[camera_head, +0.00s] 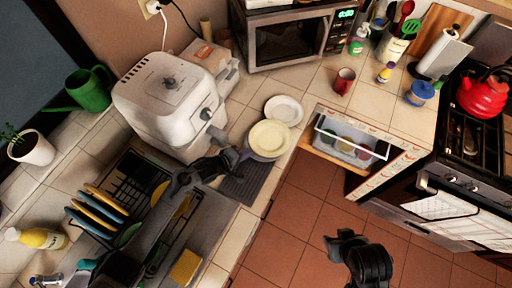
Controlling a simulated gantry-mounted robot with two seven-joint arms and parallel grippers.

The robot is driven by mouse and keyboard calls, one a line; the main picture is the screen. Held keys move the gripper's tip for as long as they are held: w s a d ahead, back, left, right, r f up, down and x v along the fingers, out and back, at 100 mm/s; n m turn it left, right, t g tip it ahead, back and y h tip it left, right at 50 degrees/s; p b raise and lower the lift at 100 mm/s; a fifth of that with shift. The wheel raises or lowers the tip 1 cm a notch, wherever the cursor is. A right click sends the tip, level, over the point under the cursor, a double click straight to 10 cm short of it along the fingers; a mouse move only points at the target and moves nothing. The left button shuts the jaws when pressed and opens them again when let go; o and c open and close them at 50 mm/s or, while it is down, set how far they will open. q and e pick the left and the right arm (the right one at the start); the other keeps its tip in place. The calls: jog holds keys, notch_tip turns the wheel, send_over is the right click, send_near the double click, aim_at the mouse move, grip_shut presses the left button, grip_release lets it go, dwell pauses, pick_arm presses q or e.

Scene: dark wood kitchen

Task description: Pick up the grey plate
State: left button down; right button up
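A greyish plate (262,157) shows only as a rim beneath a cream plate (269,137) on the counter's front edge; most of it is hidden. A white plate (284,109) lies just behind them. My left gripper (240,157) reaches in from the left over the dark ribbed mat, with its tips at the left edge of the stacked plates. I cannot tell whether it touches the greyish plate or how far its fingers are apart. My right gripper (332,242) hangs over the floor at the lower right, away from the plates; its finger opening is unclear.
A white appliance (170,98) stands close behind my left arm. The dish rack (125,190) and sink are at left. An open drawer (324,151) with a clear container juts out right of the plates. A red mug (344,81) and microwave (290,42) stand behind.

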pick_arm(q)
jog(key=shift+r, duration=0.25)
